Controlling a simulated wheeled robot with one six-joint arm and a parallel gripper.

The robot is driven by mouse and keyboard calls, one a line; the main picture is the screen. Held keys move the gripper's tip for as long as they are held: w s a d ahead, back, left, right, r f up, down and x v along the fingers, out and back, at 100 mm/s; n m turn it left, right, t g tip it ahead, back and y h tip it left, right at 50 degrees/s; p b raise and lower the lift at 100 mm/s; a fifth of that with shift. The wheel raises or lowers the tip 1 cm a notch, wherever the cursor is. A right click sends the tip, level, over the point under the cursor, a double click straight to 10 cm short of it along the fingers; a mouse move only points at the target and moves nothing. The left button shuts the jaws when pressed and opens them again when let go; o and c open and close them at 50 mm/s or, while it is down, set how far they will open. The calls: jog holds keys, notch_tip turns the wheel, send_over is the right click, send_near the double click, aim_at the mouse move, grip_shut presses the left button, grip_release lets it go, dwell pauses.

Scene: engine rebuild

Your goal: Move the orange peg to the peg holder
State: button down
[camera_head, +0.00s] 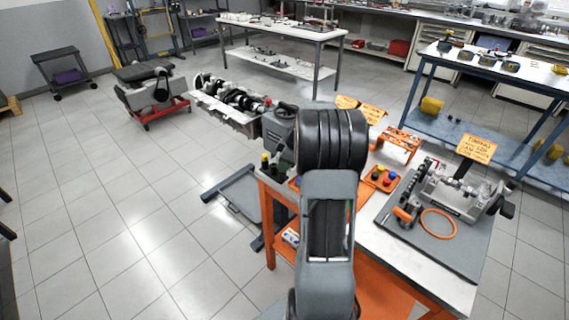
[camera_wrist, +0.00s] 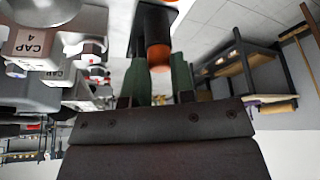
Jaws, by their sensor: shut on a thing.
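In the wrist view my gripper (camera_wrist: 158,78) has its two green fingers on either side of a dark cylinder with an orange end, which I take for the orange peg (camera_wrist: 158,52). The fingers are shut on it. In the head view my own arm hides the gripper and the peg. A small orange tray (camera_head: 370,181) with blue, red and yellow round-topped pieces lies on the workbench, right of my arm. I cannot tell for sure whether it is the peg holder.
Grey metal blocks marked CAP (camera_wrist: 35,42) stand close at the left in the wrist view. On the bench, a crank fixture (camera_head: 455,190), an orange ring (camera_head: 438,223) and an orange rack (camera_head: 397,140) stand right of my arm. Open tiled floor (camera_head: 120,210) lies left.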

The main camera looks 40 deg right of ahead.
jog(key=c, duration=1.2)
grip_release()
jog(key=shift+r, duration=0.3)
jog(key=shift+r+p, duration=0.6)
jog(key=shift+r, duration=0.5)
jog(key=shift+r, duration=0.1)
jog(key=shift+o, duration=0.4)
jog(key=o, duration=0.5)
